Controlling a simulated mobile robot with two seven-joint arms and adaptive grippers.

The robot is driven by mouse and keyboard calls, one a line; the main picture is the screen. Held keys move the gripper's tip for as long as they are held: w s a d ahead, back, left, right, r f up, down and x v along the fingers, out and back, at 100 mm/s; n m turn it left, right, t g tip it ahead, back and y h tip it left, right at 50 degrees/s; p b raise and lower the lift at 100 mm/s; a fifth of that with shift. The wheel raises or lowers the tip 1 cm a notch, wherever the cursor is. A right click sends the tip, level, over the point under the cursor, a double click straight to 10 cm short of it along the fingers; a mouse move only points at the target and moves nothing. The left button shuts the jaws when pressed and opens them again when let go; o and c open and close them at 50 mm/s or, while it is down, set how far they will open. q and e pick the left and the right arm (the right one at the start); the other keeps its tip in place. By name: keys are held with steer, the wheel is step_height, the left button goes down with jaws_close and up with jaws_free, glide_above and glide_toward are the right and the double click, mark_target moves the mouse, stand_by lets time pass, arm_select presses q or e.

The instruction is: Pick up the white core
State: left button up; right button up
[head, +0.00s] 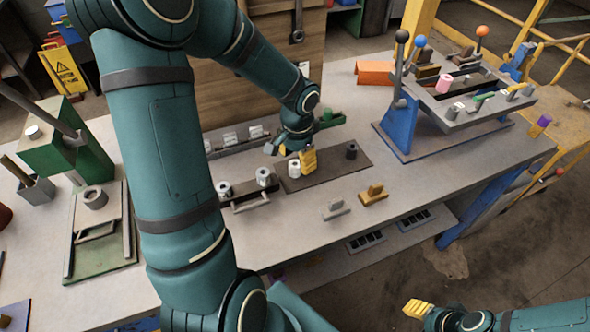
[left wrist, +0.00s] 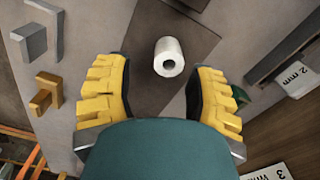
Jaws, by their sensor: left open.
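The white core (head: 294,169) is a small white cylinder with a hole in its end, on a dark mat (head: 327,170). My left gripper (head: 304,160) is just above and beside it, with yellow fingers. In the left wrist view the white core (left wrist: 169,57) appears between the spread yellow fingers of my left gripper (left wrist: 157,78), a little toward their tip side, touching neither. The left gripper is open and empty. My right gripper (head: 417,309) shows yellow fingers at the bottom right, away from the table; its opening is unclear.
A dark cylinder (head: 351,150) stands on the mat's right end. A low rack (head: 250,194) with white-topped pieces is left of the mat. Grey (head: 335,209) and tan (head: 374,195) blocks lie in front. A blue-legged stand (head: 397,128) is at right.

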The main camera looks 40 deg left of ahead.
mark_target(296, 170)
arm_select(q)
steer(key=shift+w+a+f+b, duration=0.15)
steer(key=shift+f+b, duration=0.25)
steer(key=shift+f, duration=1)
steer(key=shift+s+a+f+b, duration=0.1)
steer(key=shift+f+b, duration=0.3)
steer(key=shift+f, duration=0.95)
steer(key=shift+r, duration=0.1)
jaws_close()
